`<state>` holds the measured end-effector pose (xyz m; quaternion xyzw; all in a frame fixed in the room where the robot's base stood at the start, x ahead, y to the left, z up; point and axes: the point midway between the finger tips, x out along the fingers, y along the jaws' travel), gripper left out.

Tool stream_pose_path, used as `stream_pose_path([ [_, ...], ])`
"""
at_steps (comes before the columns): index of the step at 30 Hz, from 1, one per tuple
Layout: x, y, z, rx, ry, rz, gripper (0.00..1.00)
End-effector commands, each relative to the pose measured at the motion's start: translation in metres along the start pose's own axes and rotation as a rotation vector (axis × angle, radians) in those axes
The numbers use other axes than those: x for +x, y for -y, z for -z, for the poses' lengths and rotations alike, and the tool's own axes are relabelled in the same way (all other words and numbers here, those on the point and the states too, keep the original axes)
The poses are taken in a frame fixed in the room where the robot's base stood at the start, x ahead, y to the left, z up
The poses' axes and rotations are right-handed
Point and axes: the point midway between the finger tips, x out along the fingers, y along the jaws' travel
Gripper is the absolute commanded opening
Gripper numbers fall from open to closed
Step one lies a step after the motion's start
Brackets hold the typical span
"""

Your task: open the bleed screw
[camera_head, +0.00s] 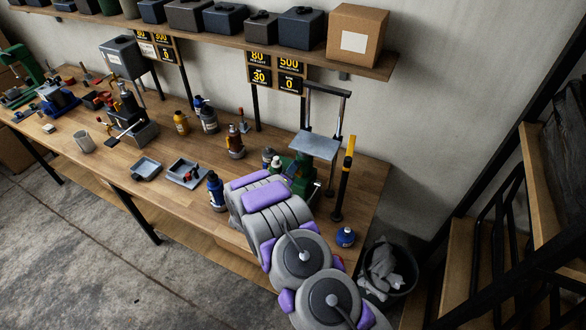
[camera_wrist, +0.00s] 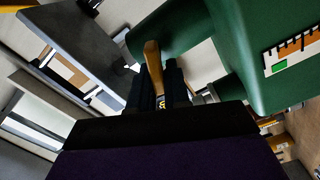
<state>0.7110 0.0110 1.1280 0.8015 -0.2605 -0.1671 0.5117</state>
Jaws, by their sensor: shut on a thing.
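In the wrist view, my gripper (camera_wrist: 162,84) has its two dark fingers shut on a narrow tan, brass-coloured handle (camera_wrist: 152,58). The handle looks like part of the bleed screw; its threaded part is hidden. It stands close to a large green body (camera_wrist: 240,50) with a black-and-white scale and a green mark on its side. A dark grey plate (camera_wrist: 80,45) shows at the upper left. In the head view, a green device (camera_head: 302,168) with a grey plate (camera_head: 315,145) on top stands on the bench, and my arm hides the gripper and much of that device.
A yellow-and-black upright tool (camera_head: 343,180) stands right of the device. A blue pot (camera_head: 345,237) sits near the bench's right end, and a waste bin (camera_head: 388,278) stands beyond.

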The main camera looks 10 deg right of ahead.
Motion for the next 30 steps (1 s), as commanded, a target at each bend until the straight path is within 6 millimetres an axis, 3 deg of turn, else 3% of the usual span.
stream_pose_path([
  [6,-0.002,0.003,0.002,-0.001,-0.005,0.006,0.00],
  [7,-0.002,0.003,0.002,-0.001,-0.005,0.006,0.17],
  [13,-0.001,0.001,0.001,0.001,-0.003,0.004,0.37],
  [23,-0.004,0.000,-0.001,0.004,-0.002,0.002,0.37],
  [30,-0.043,0.002,0.001,0.000,-0.006,0.004,0.37],
])
